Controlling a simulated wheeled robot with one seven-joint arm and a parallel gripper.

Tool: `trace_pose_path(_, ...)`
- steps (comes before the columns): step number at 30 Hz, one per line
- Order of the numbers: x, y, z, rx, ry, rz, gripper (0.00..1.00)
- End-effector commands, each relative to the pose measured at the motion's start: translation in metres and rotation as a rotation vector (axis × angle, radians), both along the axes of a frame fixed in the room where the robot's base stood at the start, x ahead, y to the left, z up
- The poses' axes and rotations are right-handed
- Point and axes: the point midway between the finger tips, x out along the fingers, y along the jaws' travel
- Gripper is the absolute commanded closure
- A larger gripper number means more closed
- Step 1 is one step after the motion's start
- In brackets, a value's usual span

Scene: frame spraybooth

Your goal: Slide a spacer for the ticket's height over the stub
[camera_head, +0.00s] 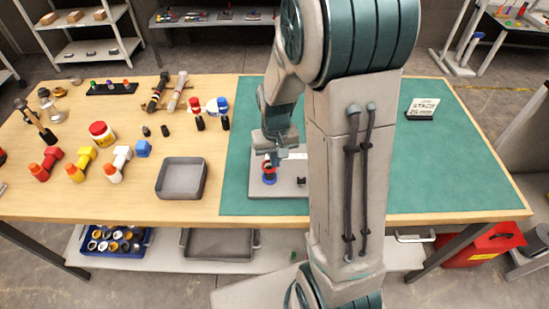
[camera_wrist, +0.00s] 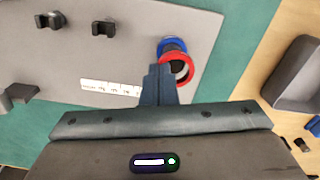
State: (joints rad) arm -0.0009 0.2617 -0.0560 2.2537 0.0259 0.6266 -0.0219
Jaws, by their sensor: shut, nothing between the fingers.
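My gripper (camera_wrist: 160,72) is shut and empty, its fingertips right beside a red ring (camera_wrist: 178,68) in the wrist view. The red ring sits above a blue ring (camera_wrist: 172,45) on a grey plate (camera_wrist: 120,55). In the head view the red ring (camera_head: 267,164) shows over the blue ring (camera_head: 269,180), just below my gripper. The stub itself is not clear; the red ring's middle looks dark. I cannot tell whether the fingers touch the red ring. The ticket (camera_head: 424,106) stands at the right of the green mat; it seems to read "STACK", its number too small to read surely.
A grey tray (camera_head: 182,178) stands on the wood left of the green mat (camera_head: 437,180). Several coloured fittings, a jar (camera_head: 101,133) and tools lie farther left. Dark clips (camera_wrist: 103,27) and a white label strip (camera_wrist: 108,88) are on the plate. My arm hides the mat's middle.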

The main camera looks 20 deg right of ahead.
Motion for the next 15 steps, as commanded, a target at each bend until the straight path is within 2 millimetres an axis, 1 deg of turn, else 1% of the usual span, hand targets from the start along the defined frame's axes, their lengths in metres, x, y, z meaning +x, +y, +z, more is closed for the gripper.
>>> trace_pose_path(8, -0.0002, -0.0001, -0.0002, 0.000, 0.000, 0.000, 1.00)
trace_pose_path(15, -0.0002, -0.0001, -0.0052, 0.000, 0.000, 0.000, 1.00)
